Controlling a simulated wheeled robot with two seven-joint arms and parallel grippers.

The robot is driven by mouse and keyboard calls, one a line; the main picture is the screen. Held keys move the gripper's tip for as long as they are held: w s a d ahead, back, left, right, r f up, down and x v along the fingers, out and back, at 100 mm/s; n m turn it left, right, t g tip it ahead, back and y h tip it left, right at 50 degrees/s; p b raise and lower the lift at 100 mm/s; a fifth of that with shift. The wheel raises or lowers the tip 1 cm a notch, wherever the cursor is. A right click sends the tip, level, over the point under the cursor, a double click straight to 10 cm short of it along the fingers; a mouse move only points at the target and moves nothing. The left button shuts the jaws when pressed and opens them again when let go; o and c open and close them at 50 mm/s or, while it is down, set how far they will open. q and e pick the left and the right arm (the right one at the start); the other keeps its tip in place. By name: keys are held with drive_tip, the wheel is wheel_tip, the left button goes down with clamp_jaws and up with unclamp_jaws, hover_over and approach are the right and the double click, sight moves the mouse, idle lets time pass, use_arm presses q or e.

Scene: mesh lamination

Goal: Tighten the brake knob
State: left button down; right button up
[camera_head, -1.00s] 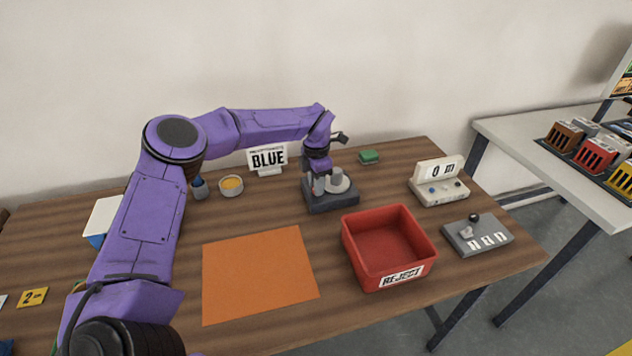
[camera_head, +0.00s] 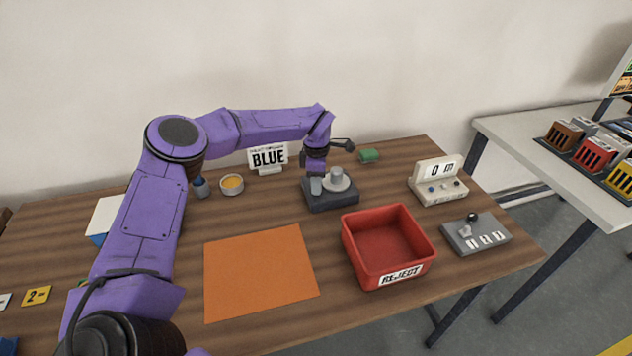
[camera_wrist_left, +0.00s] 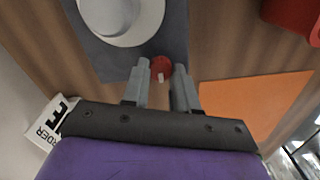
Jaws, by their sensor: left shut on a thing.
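The brake knob (camera_wrist_left: 162,66) is a small red knob with a pale mark, at the edge of a dark grey base (camera_head: 345,201) with a light grey round disc (camera_wrist_left: 122,18) on top. In the left wrist view my left gripper (camera_wrist_left: 161,74) has its two grey fingers on either side of the knob, shut on it. In the head view my left gripper (camera_head: 316,182) points down at the left part of the base, and the knob is hidden there. My right gripper is not in view.
A red REJECT bin (camera_head: 348,248) stands in front of the base, with an orange sheet (camera_head: 260,272) to its left.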

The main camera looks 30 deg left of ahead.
use_arm(q)
drive_tip(key=shift+d+f, duration=0.15)
drive_tip(key=c, duration=1.2)
unclamp_jaws()
drive_tip(key=shift+c, duration=0.2)
drive_tip(key=o, duration=0.4)
drive_tip(key=shift+w, duration=0.1)
drive_tip(key=shift+c, duration=0.2)
drive_tip(key=shift+r, duration=0.35)
wheel_tip(320, 180, up, 10)
drive_tip(key=b, duration=0.2)
drive_tip(key=shift+f, duration=0.1)
